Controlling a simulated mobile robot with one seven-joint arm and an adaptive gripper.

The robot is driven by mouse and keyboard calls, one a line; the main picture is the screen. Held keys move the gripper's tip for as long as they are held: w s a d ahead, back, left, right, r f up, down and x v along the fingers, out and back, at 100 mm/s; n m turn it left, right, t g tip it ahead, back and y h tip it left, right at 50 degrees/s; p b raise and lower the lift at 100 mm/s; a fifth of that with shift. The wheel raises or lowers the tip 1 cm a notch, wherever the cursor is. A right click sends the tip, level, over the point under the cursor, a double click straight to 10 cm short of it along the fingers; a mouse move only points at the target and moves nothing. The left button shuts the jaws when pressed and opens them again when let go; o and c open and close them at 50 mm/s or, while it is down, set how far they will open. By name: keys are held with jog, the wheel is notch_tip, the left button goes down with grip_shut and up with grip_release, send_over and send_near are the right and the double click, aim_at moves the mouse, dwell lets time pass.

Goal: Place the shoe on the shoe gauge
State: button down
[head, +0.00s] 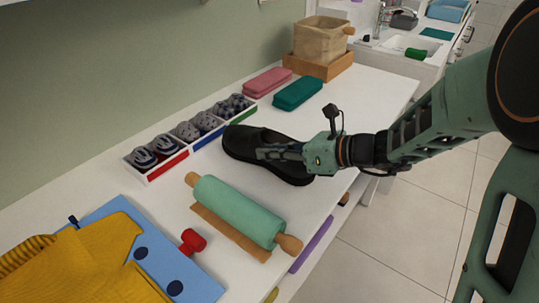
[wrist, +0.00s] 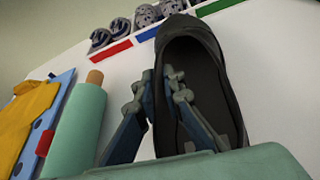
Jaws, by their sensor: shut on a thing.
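The black shoe (head: 240,140) is upright on or just above the white top in the head view, its toe toward the far left and its heel near the front edge. My gripper (head: 262,153) reaches in from the right. In the wrist view, the fingers (wrist: 168,78) are shut on the near side rim of the shoe (wrist: 190,40), with the dark opening beside them. Whether the sole touches the surface is unclear. I cannot identify a shoe gauge for certain; a flat brown wooden piece (head: 228,233) lies partly under the green rolling pin (head: 238,208).
A divided box (head: 153,174) of rolled items lies behind the shoe. Pink (head: 267,81) and teal (head: 297,93) cases and a basket (head: 320,40) in a wooden tray are farther back. A blue board (head: 200,285) with yellow cloth (head: 90,265) and a red object (head: 192,241) are near left.

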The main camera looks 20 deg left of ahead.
jog(key=c, duration=2.5)
grip_release()
jog(key=shift+f, duration=0.15)
jog(key=o, duration=0.5)
jog(key=shift+c, duration=0.2)
